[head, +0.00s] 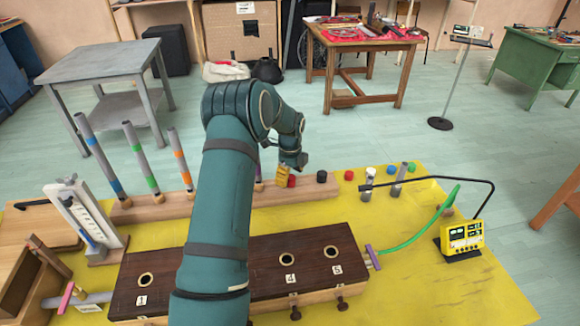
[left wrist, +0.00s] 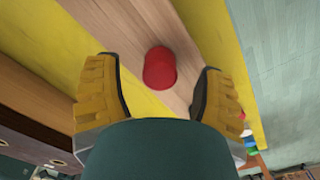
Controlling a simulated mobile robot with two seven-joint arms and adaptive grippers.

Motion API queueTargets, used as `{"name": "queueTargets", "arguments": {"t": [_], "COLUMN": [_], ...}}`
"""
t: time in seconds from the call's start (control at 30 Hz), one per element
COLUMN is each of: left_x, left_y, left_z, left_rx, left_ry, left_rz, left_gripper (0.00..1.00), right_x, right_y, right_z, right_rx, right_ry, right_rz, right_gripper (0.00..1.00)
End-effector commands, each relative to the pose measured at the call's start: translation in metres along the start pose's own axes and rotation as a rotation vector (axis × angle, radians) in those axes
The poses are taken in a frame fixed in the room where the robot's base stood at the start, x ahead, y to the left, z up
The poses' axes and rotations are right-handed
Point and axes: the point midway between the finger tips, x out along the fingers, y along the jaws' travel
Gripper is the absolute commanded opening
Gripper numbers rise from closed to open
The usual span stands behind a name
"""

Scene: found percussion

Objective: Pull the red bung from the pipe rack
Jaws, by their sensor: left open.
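The red bung (head: 292,181) sits on the long light-wood pipe rack (head: 234,203), towards its right end. In the left wrist view, the red bung (left wrist: 160,70) stands on the bare wood of the rack (left wrist: 137,28), between my yellow fingers. My left gripper (head: 284,177) is open above the rack, with its fingers partly covering the bung. In the left wrist view, the fingers of my left gripper (left wrist: 158,78) are on either side of the bung, with a gap at each side. My right gripper is not in view.
A black bung (head: 321,176) stands right of the red one. Several coloured caps, including a red one (head: 349,175), lie farther right. Tall pipes (head: 141,157) rise from the rack's left part. A yellow meter (head: 463,240) stands right.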

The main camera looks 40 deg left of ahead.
Motion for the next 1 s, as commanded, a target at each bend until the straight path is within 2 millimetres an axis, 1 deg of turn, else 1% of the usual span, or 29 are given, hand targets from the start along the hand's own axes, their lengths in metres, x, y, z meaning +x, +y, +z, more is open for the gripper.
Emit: {"name": "queueTargets", "arguments": {"t": [0.03,0.2,0.5,0.53,0.57,0.6,0.67,0.7,0.73,1.0], "left_x": [0.006,0.015,0.016,0.016,0.016,0.016,0.016,0.016,0.016,0.016], "left_y": [0.000,0.000,0.000,0.000,0.000,0.000,0.000,0.000,0.000,0.000], "left_z": [0.000,0.000,0.000,0.000,0.000,0.000,0.000,0.000,0.000,0.000], "left_rx": [0.000,0.000,0.000,0.000,0.000,0.000,0.000,0.001,0.001,0.001], "left_ry": [0.000,-0.001,-0.001,-0.001,-0.001,-0.001,-0.001,-0.001,-0.001,0.000], "left_rz": [0.001,0.000,0.000,-0.001,-0.001,-0.001,-0.001,-0.001,-0.001,0.000], "left_gripper": [0.69,0.69,0.69,0.64,0.53,0.39,0.18,0.04,0.00,0.00], "right_x": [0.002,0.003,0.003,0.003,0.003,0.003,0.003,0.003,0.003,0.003], "right_y": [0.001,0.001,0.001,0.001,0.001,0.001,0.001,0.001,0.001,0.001], "right_z": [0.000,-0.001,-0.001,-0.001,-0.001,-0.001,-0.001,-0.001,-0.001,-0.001], "right_rx": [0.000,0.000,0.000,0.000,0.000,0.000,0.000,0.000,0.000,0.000], "right_ry": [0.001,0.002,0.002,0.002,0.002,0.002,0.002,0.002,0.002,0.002], "right_rz": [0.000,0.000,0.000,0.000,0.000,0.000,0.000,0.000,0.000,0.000], "right_gripper": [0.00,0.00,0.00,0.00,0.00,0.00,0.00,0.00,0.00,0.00]}}
